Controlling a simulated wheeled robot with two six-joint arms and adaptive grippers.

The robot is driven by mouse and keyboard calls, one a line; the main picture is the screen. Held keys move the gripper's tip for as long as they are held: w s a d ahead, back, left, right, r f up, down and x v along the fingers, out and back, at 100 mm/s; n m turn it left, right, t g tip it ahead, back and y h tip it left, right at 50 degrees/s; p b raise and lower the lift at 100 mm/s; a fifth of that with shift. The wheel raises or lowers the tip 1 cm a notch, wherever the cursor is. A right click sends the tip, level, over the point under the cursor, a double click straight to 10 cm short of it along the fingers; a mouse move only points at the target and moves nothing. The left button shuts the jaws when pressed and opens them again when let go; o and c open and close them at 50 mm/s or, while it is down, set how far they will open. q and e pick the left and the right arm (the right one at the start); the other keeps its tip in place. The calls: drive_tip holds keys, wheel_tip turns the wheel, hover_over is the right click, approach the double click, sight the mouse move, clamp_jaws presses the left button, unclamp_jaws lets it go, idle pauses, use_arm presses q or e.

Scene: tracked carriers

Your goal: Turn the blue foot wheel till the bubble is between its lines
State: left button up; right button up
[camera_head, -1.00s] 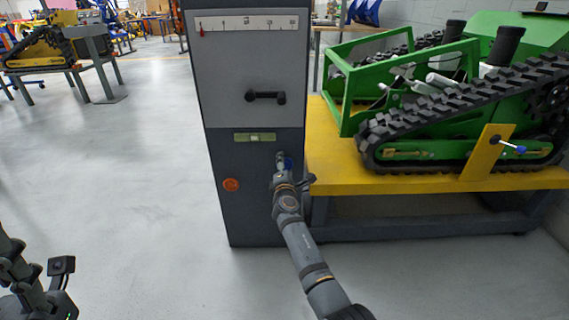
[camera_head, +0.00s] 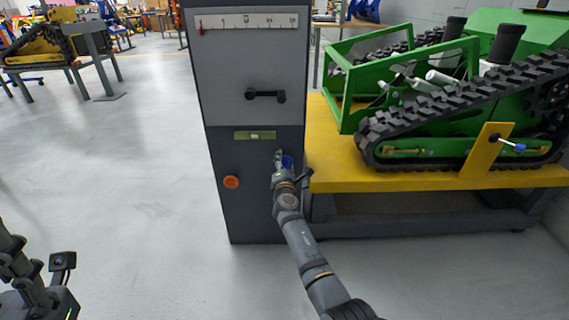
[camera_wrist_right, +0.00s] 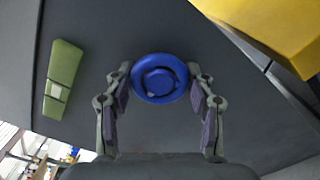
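The blue foot wheel (camera_head: 287,161) is low on the front of the dark cabinet (camera_head: 255,210). It shows face-on as a round blue knob in the right wrist view (camera_wrist_right: 160,78). My right gripper (camera_head: 282,160) is at the wheel. In the wrist view its two fingers (camera_wrist_right: 160,84) stand open on either side of the wheel, with a slight gap visible at each side. The green level vial (camera_head: 255,135) is above the wheel; a paler bubble part shows in the wrist view (camera_wrist_right: 62,80), but its place against the lines is hard to tell. My left gripper (camera_head: 35,275) is at the lower left, away from the cabinet.
An orange button (camera_head: 231,182) is left of the wheel. A black handle (camera_head: 265,96) and a scale strip (camera_head: 248,22) with a red pointer are higher on the cabinet. A yellow bench (camera_head: 400,181) with a green tracked carrier (camera_head: 470,80) adjoins at right.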

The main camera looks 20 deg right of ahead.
drive_tip(key=o, duration=0.5)
drive_tip(key=shift+c, duration=0.2)
